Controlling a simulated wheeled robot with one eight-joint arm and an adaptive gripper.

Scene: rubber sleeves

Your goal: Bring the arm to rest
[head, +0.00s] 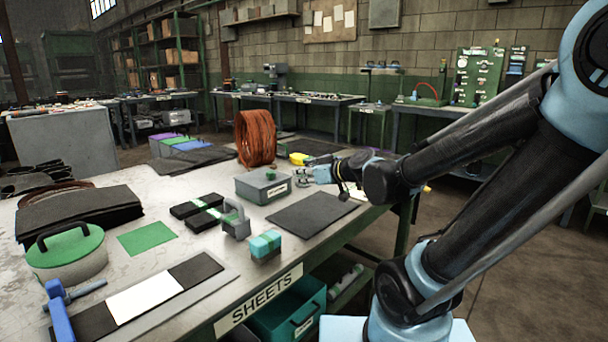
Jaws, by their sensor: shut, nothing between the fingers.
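My arm (482,152) reaches in from the right side of the head view and extends over the right end of the workbench (205,258). My gripper (302,176) is at its far end, pointing left, close to the grey lidded box (263,186). The gripper is shut and holds nothing. It appears to be above the bench near the box's right side; I cannot tell whether it touches the box.
A dark mat (312,213), a teal block (265,246), a grey clamp-like piece (236,219) and dark bundles (197,206) lie near the gripper. A copper-coloured coil (256,138) stands behind. A round green-lidded pot (67,251) is at left. Open floor (470,245) lies right.

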